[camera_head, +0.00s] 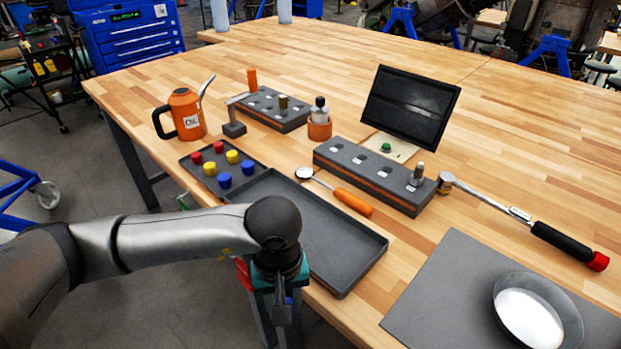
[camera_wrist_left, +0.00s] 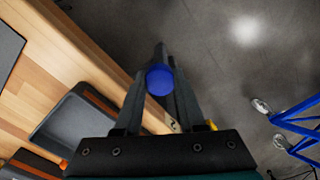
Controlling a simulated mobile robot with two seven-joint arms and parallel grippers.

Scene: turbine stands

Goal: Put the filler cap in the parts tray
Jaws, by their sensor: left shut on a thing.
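My left gripper (camera_head: 283,312) hangs just off the front edge of the table, pointing down over the floor. In the left wrist view its fingers (camera_wrist_left: 160,62) are shut on a blue round-ended piece (camera_wrist_left: 159,79), which looks like the filler cap. In the head view only a speck of blue shows at the gripper; the rest is hidden. A large, empty dark grey tray (camera_head: 318,237), likely the parts tray, lies on the table just behind the gripper. It also shows in the left wrist view (camera_wrist_left: 75,125). My right gripper is not in view.
A shallow tray (camera_head: 240,178) holds several red, yellow and blue caps. A spoon-like tool with an orange handle (camera_head: 353,202) lies beside the big tray. A socket block (camera_head: 370,175), oil can (camera_head: 187,113), torque wrench (camera_head: 520,217) and bowl (camera_head: 530,315) stand around.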

